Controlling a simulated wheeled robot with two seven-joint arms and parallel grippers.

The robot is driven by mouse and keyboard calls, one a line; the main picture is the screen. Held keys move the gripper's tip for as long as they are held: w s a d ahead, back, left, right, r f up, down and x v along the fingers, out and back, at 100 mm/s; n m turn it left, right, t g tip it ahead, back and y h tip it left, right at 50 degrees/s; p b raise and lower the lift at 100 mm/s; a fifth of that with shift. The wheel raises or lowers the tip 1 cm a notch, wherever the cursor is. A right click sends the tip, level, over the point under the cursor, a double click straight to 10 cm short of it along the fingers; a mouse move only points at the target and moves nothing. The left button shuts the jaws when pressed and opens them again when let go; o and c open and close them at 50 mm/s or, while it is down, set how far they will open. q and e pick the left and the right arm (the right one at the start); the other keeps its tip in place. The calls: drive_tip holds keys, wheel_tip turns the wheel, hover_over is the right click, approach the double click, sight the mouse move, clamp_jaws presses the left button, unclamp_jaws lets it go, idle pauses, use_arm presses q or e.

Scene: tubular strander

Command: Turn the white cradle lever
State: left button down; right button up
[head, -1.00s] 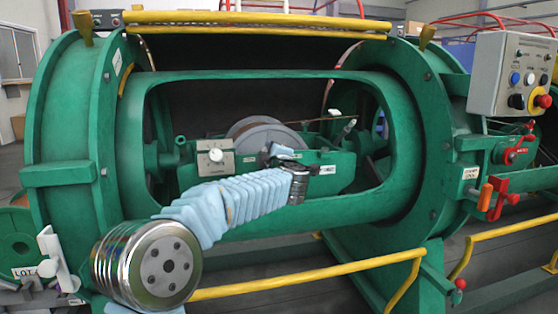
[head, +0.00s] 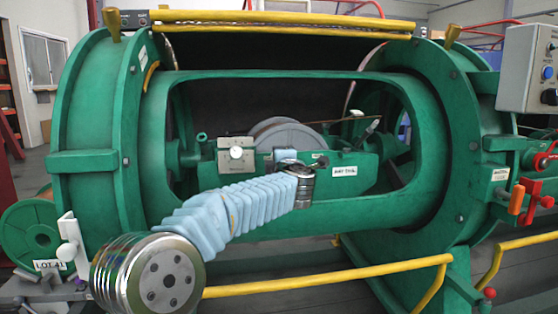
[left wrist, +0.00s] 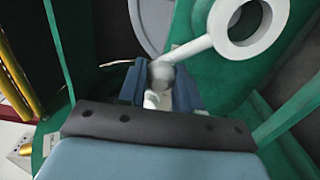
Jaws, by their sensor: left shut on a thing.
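The white cradle lever shows in the left wrist view as a white arm with an open ring (left wrist: 240,18) at its upper right end and a round knob (left wrist: 164,75) at its lower end. My left gripper (left wrist: 160,85) has its dark blue fingers on either side of the knob and is shut on it. In the head view my left gripper (head: 287,158) reaches through the window of the green cradle (head: 352,180), in front of the grey reel (head: 290,134). There it hides most of the lever. My right gripper is not in view.
A yellow rail (head: 330,275) crosses in front of the machine, below my left arm. The green window frame (head: 395,205) surrounds the reach. A control box (head: 527,70) and red and orange handles (head: 517,199) are at the right. A white bracket with a knob (head: 68,250) stands at the left.

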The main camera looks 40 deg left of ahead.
use_arm(q)
drive_tip(key=shift+w+d+f, duration=0.1)
drive_tip(key=shift+f, duration=0.15)
drive_tip(key=c, duration=1)
unclamp_jaws()
drive_tip(key=shift+o, duration=1.1)
drive_tip(key=shift+r, duration=0.15)
drive_tip(key=v, duration=1.3)
drive_tip(key=shift+s+d, duration=0.2)
drive_tip(key=shift+s, duration=0.15)
